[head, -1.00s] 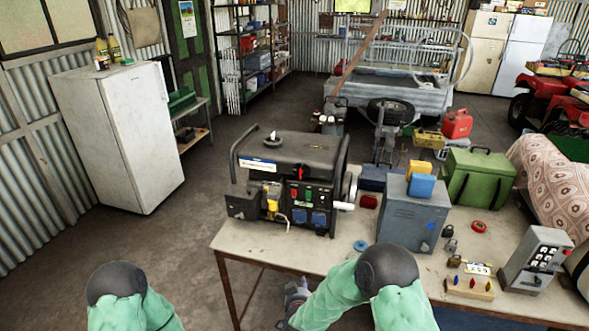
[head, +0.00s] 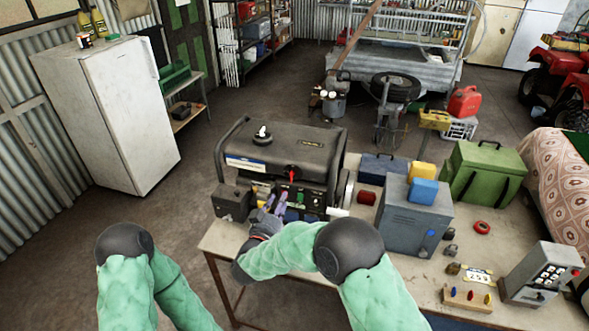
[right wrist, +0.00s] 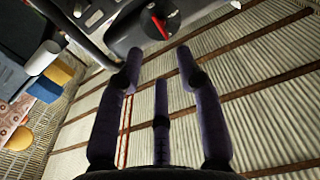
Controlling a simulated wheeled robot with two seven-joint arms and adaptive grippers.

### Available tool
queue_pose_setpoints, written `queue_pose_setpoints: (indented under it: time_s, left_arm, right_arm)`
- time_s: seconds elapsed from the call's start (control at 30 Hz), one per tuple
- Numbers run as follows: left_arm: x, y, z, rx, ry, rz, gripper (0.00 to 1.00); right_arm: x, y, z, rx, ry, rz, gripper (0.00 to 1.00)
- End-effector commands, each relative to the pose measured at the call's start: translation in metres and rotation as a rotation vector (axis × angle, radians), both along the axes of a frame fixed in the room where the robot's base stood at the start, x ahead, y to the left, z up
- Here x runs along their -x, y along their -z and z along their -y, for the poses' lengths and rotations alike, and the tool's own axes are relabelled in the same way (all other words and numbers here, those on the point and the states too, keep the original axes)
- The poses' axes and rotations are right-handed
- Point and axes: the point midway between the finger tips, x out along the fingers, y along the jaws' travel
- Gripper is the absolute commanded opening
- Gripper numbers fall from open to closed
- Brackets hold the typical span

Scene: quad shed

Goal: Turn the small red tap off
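The small red tap (head: 291,174) sits on the front of the black generator (head: 283,147), below the tank. In the right wrist view the red tap (right wrist: 158,26) shows on a dark round plate at the top, beyond the fingertips. My right gripper (head: 276,202) is in front of the generator panel, below and left of the tap. Its purple fingers are spread in the right wrist view (right wrist: 158,68), with nothing between them and a gap to the tap. My left arm shows at the lower left, but its gripper is out of view.
The generator stands at the left end of the workbench (head: 400,287). A grey metal box (head: 407,218), a green chest (head: 479,172) and a red ring (head: 482,227) are to its right. A wooden block with coloured levers (head: 467,298) and a keypad box (head: 540,272) lie farther right.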

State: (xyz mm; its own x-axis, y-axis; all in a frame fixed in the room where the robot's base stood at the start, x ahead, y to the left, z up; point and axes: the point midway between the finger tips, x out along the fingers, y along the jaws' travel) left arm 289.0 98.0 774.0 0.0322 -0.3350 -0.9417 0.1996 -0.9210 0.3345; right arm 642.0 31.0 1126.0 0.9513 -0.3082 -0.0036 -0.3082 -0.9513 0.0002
Motion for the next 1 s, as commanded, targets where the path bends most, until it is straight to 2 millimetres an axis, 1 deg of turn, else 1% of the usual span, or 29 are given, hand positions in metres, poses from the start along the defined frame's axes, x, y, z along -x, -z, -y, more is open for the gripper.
queue_pose_setpoints:
  time_s: [0.13,0.23,0.5,0.7,0.83,1.0]
  left_arm:
    - [0.001,0.0,0.0,0.0,0.0,-0.001,0.4]
    - [0.001,0.001,0.0,0.0,0.0,-0.002,0.4]
    - [0.001,0.004,0.0,0.0,-0.001,-0.001,0.4]
    - [0.001,0.005,0.0,0.0,-0.001,-0.001,0.4]
    - [0.001,0.006,0.0,0.0,0.0,-0.001,0.4]
    - [0.001,0.006,0.0,0.0,0.0,-0.001,0.4]
  right_arm:
    - [-0.005,0.0,0.001,-0.001,0.002,0.001,0.36]
    - [-0.016,0.0,0.006,-0.002,0.005,0.002,0.36]
    - [-0.061,0.0,0.021,-0.001,0.005,0.001,0.36]
    - [-0.088,0.001,0.029,0.0,0.002,0.001,0.36]
    - [-0.098,0.0,0.032,-0.001,0.002,0.0,0.36]
    - [-0.102,0.0,0.034,0.0,0.001,0.0,0.36]
